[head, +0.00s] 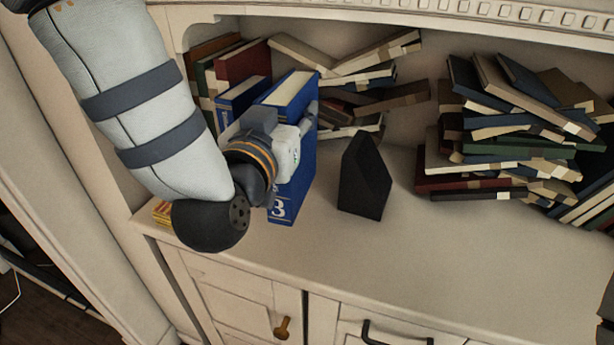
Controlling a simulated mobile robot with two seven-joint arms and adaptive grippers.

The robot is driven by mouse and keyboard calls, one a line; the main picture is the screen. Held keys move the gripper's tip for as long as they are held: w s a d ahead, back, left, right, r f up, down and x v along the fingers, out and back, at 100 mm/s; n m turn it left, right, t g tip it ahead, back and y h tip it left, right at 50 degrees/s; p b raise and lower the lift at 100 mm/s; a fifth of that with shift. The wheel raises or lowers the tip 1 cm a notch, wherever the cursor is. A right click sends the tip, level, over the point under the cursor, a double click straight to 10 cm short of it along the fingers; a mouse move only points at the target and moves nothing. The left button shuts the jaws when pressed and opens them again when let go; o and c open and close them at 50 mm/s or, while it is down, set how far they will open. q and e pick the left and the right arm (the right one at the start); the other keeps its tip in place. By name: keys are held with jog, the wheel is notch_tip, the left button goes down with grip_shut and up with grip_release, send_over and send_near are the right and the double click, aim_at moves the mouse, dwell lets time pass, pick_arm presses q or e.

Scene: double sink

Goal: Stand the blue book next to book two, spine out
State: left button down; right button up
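A blue book (290,190) with a white "3" low on its spine stands upright on the shelf top, its spine toward the front. My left gripper (290,124) reaches across its spine, with a finger showing on the right side of the book; it appears shut on the book. Another blue book (240,97) stands just behind and to the left, partly hidden by my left gripper and arm. Its number cannot be read, so I cannot tell whether it is book two. Any gap between the two is hidden.
A black angular bookend-like block (364,177) stands right of the held book. Red and green books (240,63) stand at the back left. Messy book piles (510,135) fill the right. The front shelf surface (400,240) is clear.

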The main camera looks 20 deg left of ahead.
aim_at(304, 86)
pick_arm(q)
jog(key=shift+h, duration=0.4)
jog(key=r, duration=0.2)
jog(key=d+r, duration=0.1)
jog(key=r, duration=0.1)
jog(key=d+r, duration=0.1)
jog(key=r, duration=0.1)
jog(key=shift+w, duration=0.15)
jog(key=shift+m, duration=0.3)
jog(key=w+f, duration=0.1)
jog(key=w, duration=0.1)
jog(key=w+a+f, duration=0.1)
jog(key=w, duration=0.2)
jog(key=w+f, duration=0.1)
jog(key=w, duration=0.1)
jog(key=shift+w+a+f+b, duration=0.15)
jog(key=shift+w+f+b, duration=0.1)
jog(key=shift+b, duration=0.1)
jog(key=w+a+f+b, duration=0.1)
jog(key=w+f+b, duration=0.1)
jog(key=w+f, duration=0.4)
notch_tip(304, 86, down, 3)
jog(key=shift+r, duration=0.1)
pick_arm(e)
jog(key=shift+g, duration=0.9)
jog(key=s+f, duration=0.4)
jog(key=shift+s, duration=0.1)
pick_arm(q)
jog(key=shift+w, duration=0.1)
